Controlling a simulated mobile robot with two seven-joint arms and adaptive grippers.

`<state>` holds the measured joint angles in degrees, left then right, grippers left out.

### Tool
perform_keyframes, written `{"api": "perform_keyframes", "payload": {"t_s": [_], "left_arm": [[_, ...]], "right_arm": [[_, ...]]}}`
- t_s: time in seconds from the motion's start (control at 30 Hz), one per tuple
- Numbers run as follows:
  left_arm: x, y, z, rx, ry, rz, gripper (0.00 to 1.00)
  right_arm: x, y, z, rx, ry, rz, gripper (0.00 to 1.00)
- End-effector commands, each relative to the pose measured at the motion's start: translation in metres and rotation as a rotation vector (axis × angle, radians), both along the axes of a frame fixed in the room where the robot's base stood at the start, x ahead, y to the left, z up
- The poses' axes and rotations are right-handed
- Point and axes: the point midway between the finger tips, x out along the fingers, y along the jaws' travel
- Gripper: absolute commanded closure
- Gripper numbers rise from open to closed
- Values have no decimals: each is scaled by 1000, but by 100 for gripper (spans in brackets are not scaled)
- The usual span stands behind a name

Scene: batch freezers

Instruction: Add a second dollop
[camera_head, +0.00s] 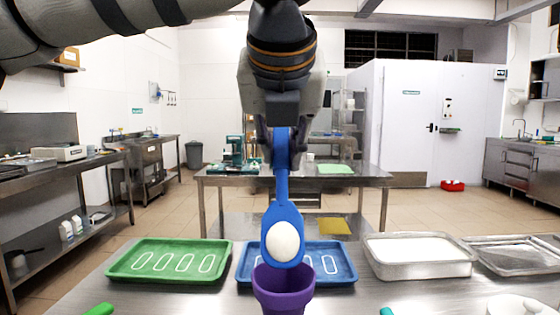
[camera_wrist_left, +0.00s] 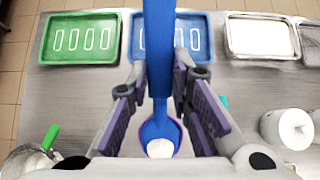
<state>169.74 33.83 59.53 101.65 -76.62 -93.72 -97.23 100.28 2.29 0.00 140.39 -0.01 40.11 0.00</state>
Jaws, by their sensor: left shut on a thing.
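My left gripper (camera_head: 282,138) is shut on the handle of a blue spoon (camera_head: 282,188), which hangs bowl down. A smooth white dollop (camera_head: 283,241) sits on the spoon's bowl. The purple cup (camera_head: 283,292) stands at the bottom centre of the head view, and the bowl's lower end overlaps its rim. In the left wrist view the spoon (camera_wrist_left: 158,60) runs between the fingers, with the dollop (camera_wrist_left: 160,148) at its end. The cup's purple edge shows around the bowl there. Whether the spoon touches the cup, and what the cup holds, I cannot tell. My right gripper is out of view.
A green tray (camera_head: 113,273) and a blue tray (camera_head: 342,281), with white oval outlines, lie behind the cup. A metal pan of white stuff (camera_head: 418,249) and an empty metal tray (camera_head: 520,252) lie to the right. A white lidded container (camera_wrist_left: 288,128) stands at the right.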

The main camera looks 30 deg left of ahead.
Motion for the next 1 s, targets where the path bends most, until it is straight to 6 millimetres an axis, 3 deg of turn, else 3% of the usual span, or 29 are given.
{"api": "perform_keyframes", "payload": {"t_s": [0.43, 1.0], "left_arm": [[-37, -25, 14, 224, -342, 0, 100], [-42, -28, 16, 252, -388, 4, 100]], "right_arm": [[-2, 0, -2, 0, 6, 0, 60], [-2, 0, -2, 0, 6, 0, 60]]}}
